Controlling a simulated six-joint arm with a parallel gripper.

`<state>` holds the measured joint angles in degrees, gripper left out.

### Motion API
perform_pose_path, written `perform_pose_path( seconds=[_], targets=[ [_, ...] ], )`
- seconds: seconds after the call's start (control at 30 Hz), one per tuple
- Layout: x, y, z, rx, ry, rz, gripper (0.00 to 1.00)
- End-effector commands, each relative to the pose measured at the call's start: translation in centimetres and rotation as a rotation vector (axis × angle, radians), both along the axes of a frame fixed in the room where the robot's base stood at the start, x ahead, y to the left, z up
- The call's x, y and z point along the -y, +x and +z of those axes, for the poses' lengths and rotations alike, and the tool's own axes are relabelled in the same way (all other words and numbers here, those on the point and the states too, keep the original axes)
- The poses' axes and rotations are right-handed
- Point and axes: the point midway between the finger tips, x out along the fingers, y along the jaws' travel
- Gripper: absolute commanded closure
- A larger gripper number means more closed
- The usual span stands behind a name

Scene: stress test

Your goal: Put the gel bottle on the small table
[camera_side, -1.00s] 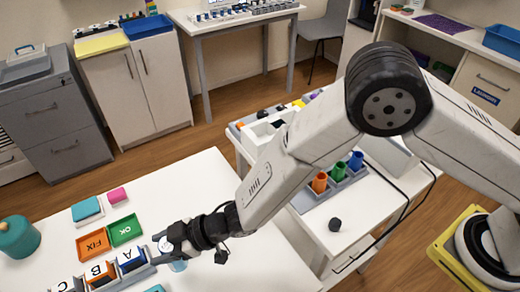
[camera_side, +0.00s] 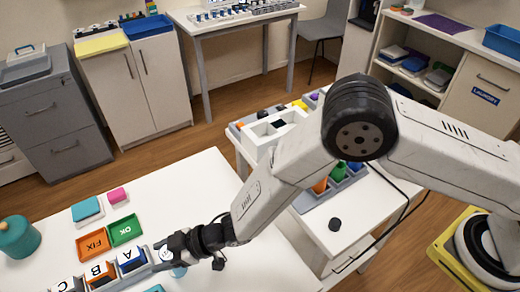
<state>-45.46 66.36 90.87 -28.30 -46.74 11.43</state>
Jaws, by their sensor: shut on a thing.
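My gripper (camera_side: 166,254) is low over the white worktable at the lower left, just right of the lettered bins. It is shut on a small pale-blue and white thing, which looks like the gel bottle (camera_side: 179,271). The jaws hide much of it, and I cannot tell whether its base touches the worktable. A small white table (camera_side: 207,30) with metal legs stands at the back, with a rack of small items on it.
The worktable (camera_side: 190,185) holds orange FIX and green OK trays (camera_side: 107,238), lettered bins (camera_side: 100,273) and a teal pot (camera_side: 18,238). The worktable's far middle is clear.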

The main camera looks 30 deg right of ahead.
Motion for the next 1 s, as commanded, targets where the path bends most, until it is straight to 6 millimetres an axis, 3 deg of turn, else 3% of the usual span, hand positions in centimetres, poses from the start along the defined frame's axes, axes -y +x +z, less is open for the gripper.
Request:
perform_pose_path(
  seconds=[0.33,0.37,0.43,0.47,1.0],
  targets=[
    [-0.03,0.02,-0.24,0.002,0.001,0.0,1.0],
    [-0.03,0.02,-0.23,0.001,0.001,0.0,0.31],
    [-0.02,0.01,-0.23,0.001,0.001,0.0,0.09],
    [-0.02,0.01,-0.23,0.001,0.001,0.0,0.05],
    [0.3,-0.09,0.24,0.0,0.0,0.0,0.05]
  ],
)
